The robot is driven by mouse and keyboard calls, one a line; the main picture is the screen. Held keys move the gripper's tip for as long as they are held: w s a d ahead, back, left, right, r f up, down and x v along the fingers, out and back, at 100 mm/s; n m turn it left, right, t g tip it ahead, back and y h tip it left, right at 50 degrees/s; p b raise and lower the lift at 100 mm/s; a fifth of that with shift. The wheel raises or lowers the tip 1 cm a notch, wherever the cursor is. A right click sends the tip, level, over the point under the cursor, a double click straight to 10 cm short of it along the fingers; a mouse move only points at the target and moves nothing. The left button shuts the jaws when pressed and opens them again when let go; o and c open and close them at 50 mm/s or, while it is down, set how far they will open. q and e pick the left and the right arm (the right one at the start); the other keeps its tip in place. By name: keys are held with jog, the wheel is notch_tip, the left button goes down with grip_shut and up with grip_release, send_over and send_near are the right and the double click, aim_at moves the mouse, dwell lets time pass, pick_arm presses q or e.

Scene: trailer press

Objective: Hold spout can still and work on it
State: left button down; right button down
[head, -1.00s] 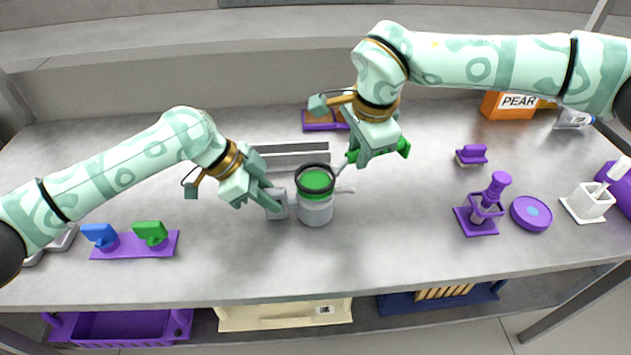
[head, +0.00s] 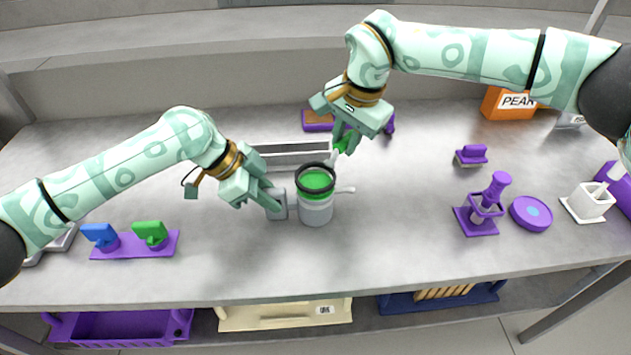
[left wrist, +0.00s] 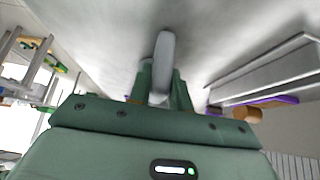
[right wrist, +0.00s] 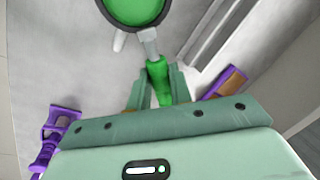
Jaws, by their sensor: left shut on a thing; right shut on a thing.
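The spout can (head: 316,212) stands upright on the grey bench, with a dark rim, green inside and a small spout sticking out to the right. My left gripper (head: 270,200) is shut on its grey handle (head: 279,205), at the can's left; the handle also shows in the left wrist view (left wrist: 163,60). My right gripper (head: 343,138) is shut on a green-handled tool (right wrist: 157,76) behind the can. The tool's grey end (right wrist: 148,42) points to the can's rim (right wrist: 137,22) and appears to meet it; contact cannot be told. The tool's tip is hidden.
A grey channel (head: 290,153) lies behind the can. A purple plate with blue and green pieces (head: 135,246) lies front left. A purple stand (head: 482,215), round purple disc (head: 532,213) and white pot (head: 588,202) stand right. Bench in front of the can is clear.

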dwell(0.3)
jog(key=shift+f, duration=0.7)
jog(key=shift+d, duration=0.1)
jog(key=s+m, duration=0.1)
jog(key=d+m, duration=0.1)
jog(key=m, duration=0.1)
jog(key=shift+s+d+h, duration=0.1)
jog(key=shift+s+h, duration=0.2)
jog(key=shift+s, duration=0.1)
